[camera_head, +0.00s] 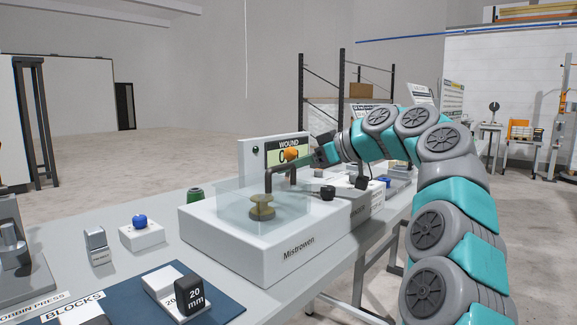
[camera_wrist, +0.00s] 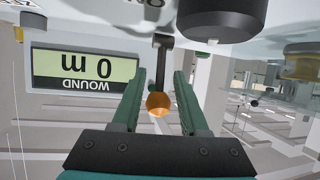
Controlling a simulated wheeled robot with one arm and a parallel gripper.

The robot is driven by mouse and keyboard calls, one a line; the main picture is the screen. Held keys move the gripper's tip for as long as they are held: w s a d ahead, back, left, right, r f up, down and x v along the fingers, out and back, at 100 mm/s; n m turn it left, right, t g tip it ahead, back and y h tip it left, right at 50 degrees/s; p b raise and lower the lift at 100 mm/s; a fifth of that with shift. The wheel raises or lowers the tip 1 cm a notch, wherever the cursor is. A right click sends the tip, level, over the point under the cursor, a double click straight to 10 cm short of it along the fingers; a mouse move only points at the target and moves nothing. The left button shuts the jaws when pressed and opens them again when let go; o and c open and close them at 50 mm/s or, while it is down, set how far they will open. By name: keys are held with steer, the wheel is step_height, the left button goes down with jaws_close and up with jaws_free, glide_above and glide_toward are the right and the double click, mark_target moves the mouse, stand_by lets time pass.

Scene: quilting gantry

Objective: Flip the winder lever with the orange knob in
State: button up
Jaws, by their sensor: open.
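The winder (camera_head: 255,250) is a white box on the table marked "Mistrowen", with a clear cover over a brass-coloured bobbin (camera_head: 262,209). Its orange knob (camera_head: 290,154) sits at the top of a dark lever (camera_head: 268,181). In the wrist view, which is upside down, the orange knob (camera_wrist: 158,103) shows between the two green fingers of my gripper (camera_wrist: 159,76), with the dark lever (camera_wrist: 164,58) running up from it. My gripper (camera_head: 314,155) is open, coming in from the right. I cannot tell whether either finger touches the knob.
A "WOUND" display (camera_wrist: 84,68) reading 0 m stands behind the winder. A dark round knob (camera_wrist: 220,18) is close to my gripper.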

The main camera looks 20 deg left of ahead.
steer(key=shift+w+a+f, duration=0.1)
steer(key=shift+a+f, duration=0.15)
steer(key=shift+a, duration=0.35)
jaws_close()
stand_by(1.1)
